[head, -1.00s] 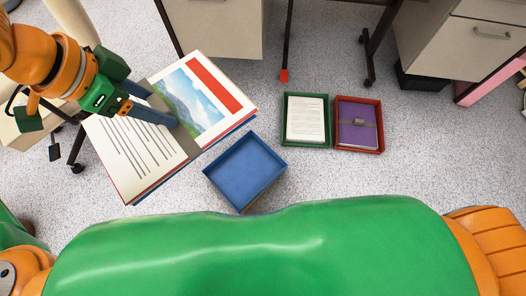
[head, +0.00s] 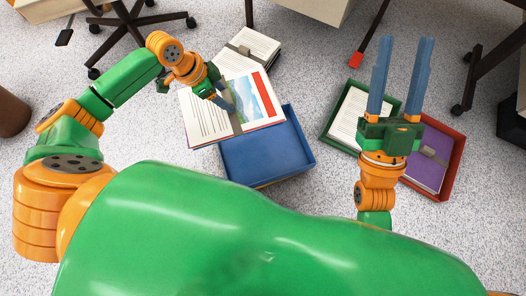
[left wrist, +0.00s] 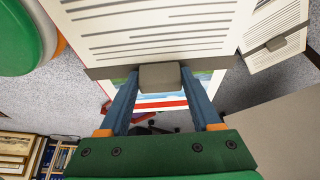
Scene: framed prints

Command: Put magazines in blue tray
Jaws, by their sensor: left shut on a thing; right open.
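An open magazine (head: 205,118) with a text page and a landscape picture is held in my left gripper (head: 230,108). It overlaps the back left part of the blue tray (head: 268,160) in the head view; I cannot tell its height above it. The visible tray floor is bare. In the left wrist view the fingers close on a grey block at the spine of the magazine (left wrist: 160,22). Another open magazine (head: 262,45) lies behind it, and also shows in the left wrist view (left wrist: 272,35). My right gripper (head: 407,48) is open and empty, at the right.
A green tray (head: 328,132) with a printed sheaf and a red tray (head: 456,165) with a purple book stand on the right, partly hidden by my right arm. A wheeled chair (head: 135,22) stands at the back left. Speckled floor is free around the blue tray.

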